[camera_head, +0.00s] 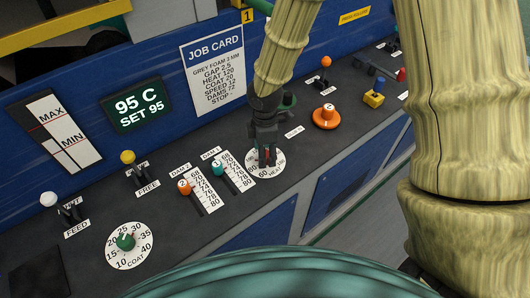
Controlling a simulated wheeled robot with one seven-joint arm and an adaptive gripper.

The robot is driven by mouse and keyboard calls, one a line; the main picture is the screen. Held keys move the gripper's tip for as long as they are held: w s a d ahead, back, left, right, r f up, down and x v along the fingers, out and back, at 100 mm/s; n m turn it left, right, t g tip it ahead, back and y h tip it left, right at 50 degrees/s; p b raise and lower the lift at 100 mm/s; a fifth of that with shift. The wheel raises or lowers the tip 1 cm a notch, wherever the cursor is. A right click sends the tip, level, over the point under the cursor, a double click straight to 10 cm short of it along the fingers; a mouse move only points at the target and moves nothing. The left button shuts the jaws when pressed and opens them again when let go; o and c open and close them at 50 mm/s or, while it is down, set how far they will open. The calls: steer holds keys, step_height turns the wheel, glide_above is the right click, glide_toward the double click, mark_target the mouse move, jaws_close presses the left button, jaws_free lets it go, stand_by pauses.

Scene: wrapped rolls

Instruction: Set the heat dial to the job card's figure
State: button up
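The heat dial (264,172) is a round white plate with black figures, set in the dark console top; part of its lettering shows, and its knob is largely hidden by my gripper. My gripper (266,158) points down over the middle of the dial, fingers at the knob. A bit of red shows between the fingers; whether they are closed on the knob is unclear. The job card (211,66) on the blue back panel reads HEAT 120, COAT 20. The green-lit display (136,107) reads 95 C, SET 95.
Left of the heat dial are the DAM 1 slider (218,168) and DAM 2 slider (185,187). The coat dial (126,241) is at front left. An orange knob (327,116) and a yellow-blue control (374,95) stand to the right. My arm crosses the right side.

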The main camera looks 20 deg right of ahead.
steer(key=shift+f, duration=0.75)
steer(key=c, duration=1)
steer(key=shift+c, duration=0.2)
steer(key=m, duration=0.4)
steer(key=shift+m, duration=0.4)
steer(key=m, duration=0.5)
steer(key=shift+p, duration=0.4)
steer(key=shift+m, duration=0.3)
